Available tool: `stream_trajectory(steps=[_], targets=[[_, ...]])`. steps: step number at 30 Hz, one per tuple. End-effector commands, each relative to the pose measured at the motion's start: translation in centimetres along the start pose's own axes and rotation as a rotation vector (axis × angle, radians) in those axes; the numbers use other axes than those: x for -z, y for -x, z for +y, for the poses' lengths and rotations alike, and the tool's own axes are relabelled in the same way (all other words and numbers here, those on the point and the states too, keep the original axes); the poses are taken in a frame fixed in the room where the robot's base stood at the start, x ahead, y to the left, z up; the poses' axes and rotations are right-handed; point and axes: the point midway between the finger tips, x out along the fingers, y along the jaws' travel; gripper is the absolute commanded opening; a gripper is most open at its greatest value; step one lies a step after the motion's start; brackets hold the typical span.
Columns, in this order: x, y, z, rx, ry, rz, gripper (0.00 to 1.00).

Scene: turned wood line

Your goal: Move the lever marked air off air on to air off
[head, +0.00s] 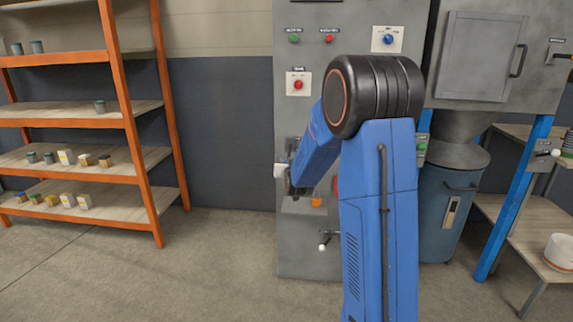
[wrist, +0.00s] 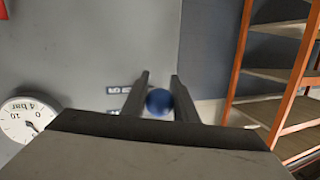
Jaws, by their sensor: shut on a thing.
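In the wrist view a round blue knob (wrist: 158,101) sits between the two fingers of my gripper (wrist: 159,77). The gripper is shut on this knob, which appears to be the grip of the air lever. The lever's shaft is hidden. Small dark label plates (wrist: 120,90) are on the grey panel beside the fingers, upside down and too small to read. In the head view my gripper is at the grey cabinet's (head: 300,258) left side, largely behind my blue arm, and the blue knob cannot be made out there.
A white pressure gauge (wrist: 26,119) is on the panel. Another lever with a white knob (head: 322,247) sticks out low on the cabinet. A red button (head: 298,85) and a blue button (head: 388,39) are higher up. An orange shelf rack (head: 130,125) stands left, with open floor before it.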

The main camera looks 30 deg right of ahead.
Motion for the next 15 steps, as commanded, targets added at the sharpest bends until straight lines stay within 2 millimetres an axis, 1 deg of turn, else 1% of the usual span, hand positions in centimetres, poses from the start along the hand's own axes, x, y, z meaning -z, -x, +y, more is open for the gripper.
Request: stream_trajectory(steps=[1, 15], targets=[[0.7, 0.2, -0.1, -0.002, -0.009, -0.022, 0.00], [3.1, 1.5, -0.6, -0.025, -0.094, -0.333, 0.00]])
